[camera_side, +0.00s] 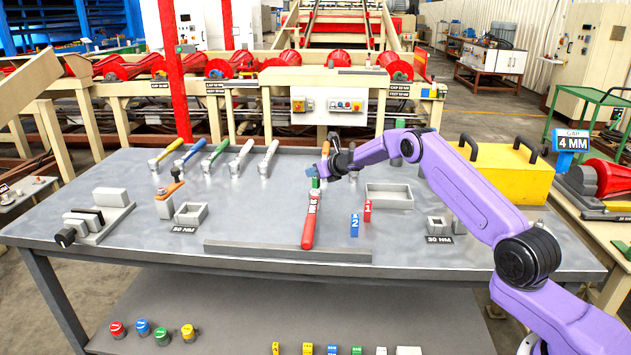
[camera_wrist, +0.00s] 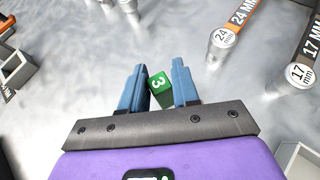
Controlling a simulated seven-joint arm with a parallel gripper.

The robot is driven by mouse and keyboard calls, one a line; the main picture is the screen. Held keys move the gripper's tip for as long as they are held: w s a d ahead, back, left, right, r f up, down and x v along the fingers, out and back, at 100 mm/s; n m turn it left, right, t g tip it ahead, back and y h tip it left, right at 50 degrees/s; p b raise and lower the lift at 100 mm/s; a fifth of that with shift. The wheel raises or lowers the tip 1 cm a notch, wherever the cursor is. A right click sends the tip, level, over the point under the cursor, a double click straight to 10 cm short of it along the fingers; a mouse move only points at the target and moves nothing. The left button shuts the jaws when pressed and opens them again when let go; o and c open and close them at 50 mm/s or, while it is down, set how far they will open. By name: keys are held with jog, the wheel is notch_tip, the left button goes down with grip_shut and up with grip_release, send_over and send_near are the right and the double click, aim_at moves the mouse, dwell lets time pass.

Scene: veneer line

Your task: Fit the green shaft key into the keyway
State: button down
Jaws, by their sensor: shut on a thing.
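My gripper (camera_side: 317,172) is over the middle of the grey bench, behind the red wrench. In the wrist view, its two blue fingers (camera_wrist: 158,80) are shut on the green shaft key (camera_wrist: 160,86), a small block marked 3. The key looks slightly turned between the fingers. In the side view, a small green part of the key (camera_side: 316,183) shows below the fingers. Whether it touches the bench is unclear. A blue key marked 2 (camera_side: 354,226) and a red key marked 1 (camera_side: 367,211) stand to the right. I cannot make out the keyway.
A red wrench (camera_side: 309,224) lies near a long grey bar (camera_side: 285,251) at the front. An open grey tray (camera_side: 389,206) and a yellow case (camera_side: 505,177) are to the right. Several coloured wrenches (camera_side: 216,150) lie at the back left. A block fixture (camera_side: 100,226) sits far left.

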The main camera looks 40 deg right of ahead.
aim_at(315, 180)
jog(key=shift+w+f, duration=0.2)
jog(key=shift+f, duration=1.6)
jog(key=shift+f, duration=0.15)
jog(key=c, duration=0.8)
grip_release()
